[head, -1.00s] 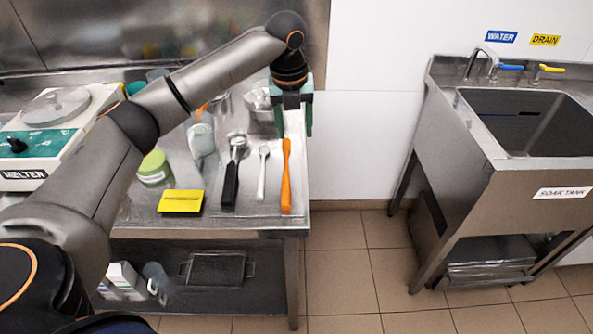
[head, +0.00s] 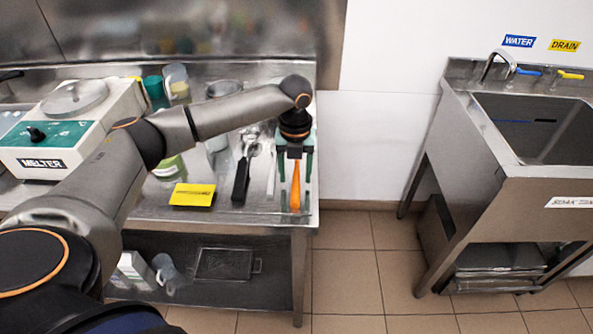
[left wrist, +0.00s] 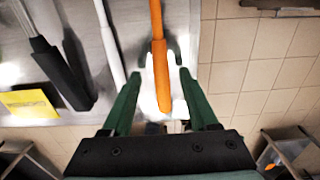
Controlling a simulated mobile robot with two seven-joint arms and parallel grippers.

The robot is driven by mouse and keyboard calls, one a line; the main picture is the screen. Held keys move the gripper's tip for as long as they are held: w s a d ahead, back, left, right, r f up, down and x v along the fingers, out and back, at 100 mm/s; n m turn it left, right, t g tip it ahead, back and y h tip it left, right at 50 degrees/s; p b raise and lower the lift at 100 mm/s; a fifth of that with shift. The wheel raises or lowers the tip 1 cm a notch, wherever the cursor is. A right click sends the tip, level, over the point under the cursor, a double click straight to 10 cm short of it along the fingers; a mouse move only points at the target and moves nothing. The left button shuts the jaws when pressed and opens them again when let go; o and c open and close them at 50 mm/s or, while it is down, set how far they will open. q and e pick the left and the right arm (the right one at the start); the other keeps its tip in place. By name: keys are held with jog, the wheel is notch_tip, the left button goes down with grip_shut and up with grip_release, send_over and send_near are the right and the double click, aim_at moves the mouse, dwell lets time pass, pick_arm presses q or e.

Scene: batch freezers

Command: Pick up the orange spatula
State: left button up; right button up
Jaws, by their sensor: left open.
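The orange spatula (head: 295,190) lies on the steel table near its right edge, its upper part hidden under my left gripper in the head view. In the left wrist view the spatula (left wrist: 160,70) runs down between the two green fingers. My left gripper (head: 295,178) is open above the spatula, with a finger on either side of it. In the left wrist view the gripper (left wrist: 165,85) shows a gap between each finger and the orange handle. My right gripper is not in view.
A white utensil (head: 271,174) and a black-handled tool (head: 241,180) lie just left of the spatula. A yellow pad (head: 192,194) lies further left, near the melter (head: 50,135). The soak tank (head: 535,125) stands right, across open floor.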

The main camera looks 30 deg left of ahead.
pick_arm(q)
jog(key=shift+d+f, duration=0.1)
jog(key=shift+f, duration=0.7)
jog(key=shift+c, duration=0.4)
grip_shut()
